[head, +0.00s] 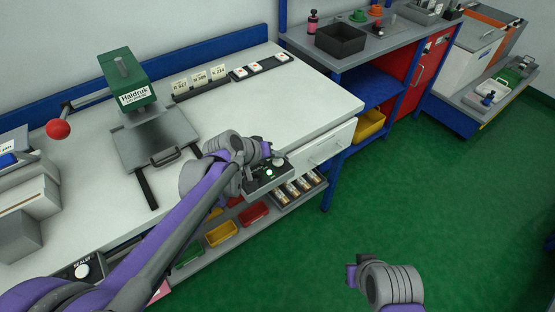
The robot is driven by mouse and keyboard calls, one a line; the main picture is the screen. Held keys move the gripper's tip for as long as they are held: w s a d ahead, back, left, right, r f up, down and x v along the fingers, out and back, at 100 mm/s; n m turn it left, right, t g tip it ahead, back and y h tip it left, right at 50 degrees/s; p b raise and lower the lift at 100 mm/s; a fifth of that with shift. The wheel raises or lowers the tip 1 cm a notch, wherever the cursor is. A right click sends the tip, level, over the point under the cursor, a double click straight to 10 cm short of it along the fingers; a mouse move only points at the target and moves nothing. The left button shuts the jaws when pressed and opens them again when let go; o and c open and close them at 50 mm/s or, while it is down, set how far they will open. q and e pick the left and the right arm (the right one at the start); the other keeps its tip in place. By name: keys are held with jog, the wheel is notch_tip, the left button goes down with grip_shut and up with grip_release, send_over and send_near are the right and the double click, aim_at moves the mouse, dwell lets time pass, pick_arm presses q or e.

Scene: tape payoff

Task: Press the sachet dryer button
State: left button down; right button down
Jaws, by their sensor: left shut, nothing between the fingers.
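A dark control box (262,184) is on the front edge of the white bench. It has a pale round button (278,162) and a small lit green lamp (270,173); its label is too small to read. My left gripper (272,152) is shut and empty, with its tip right by the pale button; I cannot tell whether they touch. The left wrist hides part of the box. My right gripper (352,275) is low over the green floor, away from the bench, and its fingers do not show clearly.
A second dark panel with a white button (82,271) is at the lower left. A green press (127,78) with a red-knobbed lever (58,128) stands on the bench. Coloured bins (221,234) are on a shelf below.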

aim_at(276, 164)
pick_arm(q)
jog(key=shift+f, duration=0.15)
jog(key=shift+f, duration=0.3)
dwell(0.3)
jog(key=shift+f+b, duration=0.3)
jog(key=shift+b, duration=0.15)
jog(key=shift+r, duration=0.1)
jog(key=shift+r+p, duration=0.6)
jog(key=shift+r, duration=0.05)
jog(key=shift+r, duration=0.1)
notch_tip(276, 164, up, 6)
jog(key=p, duration=0.4)
dwell(0.3)
